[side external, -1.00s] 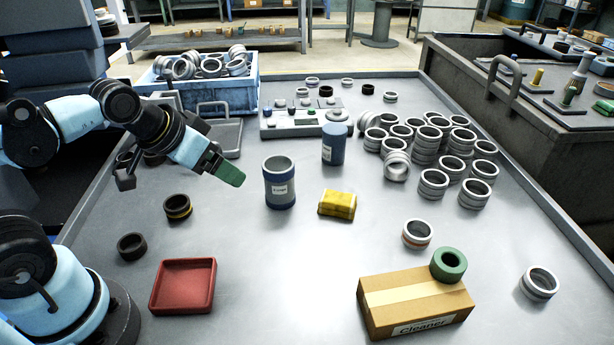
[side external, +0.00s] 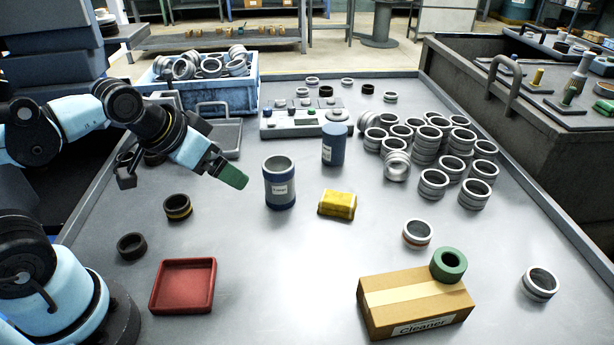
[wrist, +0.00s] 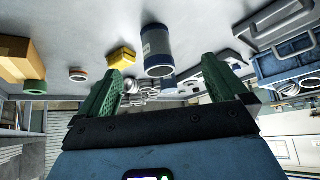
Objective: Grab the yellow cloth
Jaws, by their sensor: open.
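The yellow cloth (side external: 337,204) lies folded as a small block on the grey table, right of the open blue-grey container (side external: 279,182). In the wrist view the yellow cloth (wrist: 122,58) shows above the left green finger, with the container (wrist: 157,50) between the fingers and beyond them. My gripper (side external: 180,180) is above the table at the left, clear of the cloth by a wide gap. Its green fingers are spread apart and empty in the wrist view (wrist: 160,92).
A second blue cylinder (side external: 333,143) stands behind the cloth. Stacked metal rings (side external: 430,150) fill the table's right back. A cardboard box (side external: 415,302) with a green ring (side external: 448,264) lies in front. A red tray (side external: 183,286) is at front left. The table around the cloth is mostly clear.

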